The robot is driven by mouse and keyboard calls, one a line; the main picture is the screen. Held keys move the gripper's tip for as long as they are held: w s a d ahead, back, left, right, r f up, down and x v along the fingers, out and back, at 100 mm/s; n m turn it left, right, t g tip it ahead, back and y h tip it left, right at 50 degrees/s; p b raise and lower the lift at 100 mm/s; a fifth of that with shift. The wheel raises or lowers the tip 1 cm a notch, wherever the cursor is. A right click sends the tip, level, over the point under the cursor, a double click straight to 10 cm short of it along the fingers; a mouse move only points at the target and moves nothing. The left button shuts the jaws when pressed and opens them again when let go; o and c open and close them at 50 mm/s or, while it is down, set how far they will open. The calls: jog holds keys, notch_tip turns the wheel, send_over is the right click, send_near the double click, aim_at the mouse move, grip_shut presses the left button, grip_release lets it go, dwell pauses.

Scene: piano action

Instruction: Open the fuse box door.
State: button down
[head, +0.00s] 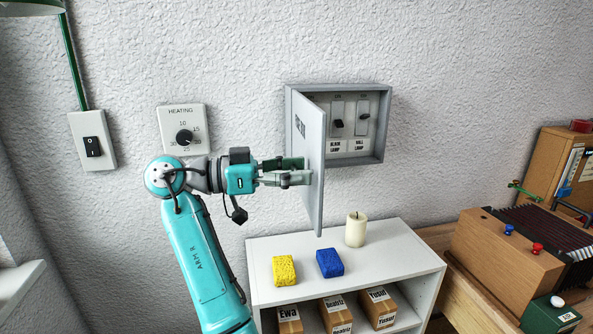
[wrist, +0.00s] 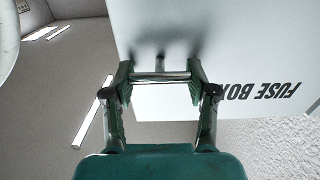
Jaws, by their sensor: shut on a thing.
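The grey fuse box (head: 378,158) is on the wall, with two labelled switches showing inside. Its door (head: 310,195) is swung well out from the wall, hinged on the left, and shows nearly edge-on. In the wrist view the door's front (wrist: 230,60) carries the words "FUSE BOX", upside down. My gripper (head: 306,170) is at the left side of the door. In the wrist view its fingers are shut on the door's metal bar handle (wrist: 162,76). The left part of the box inside is hidden behind the door.
A white shelf (head: 270,248) stands below, with a yellow sponge (head: 284,270), a blue sponge (head: 330,263) and a candle (head: 356,230) on top. A heating dial (head: 184,130) and a light switch (head: 93,146) are on the wall at left. A wooden case (head: 490,258) stands at right.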

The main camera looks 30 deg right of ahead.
jog(key=shift+f, duration=0.1)
jog(key=shift+c, duration=1.6)
grip_release()
jog(key=v, duration=0.7)
jog(key=shift+a, duration=0.2)
jog(key=shift+w, duration=0.1)
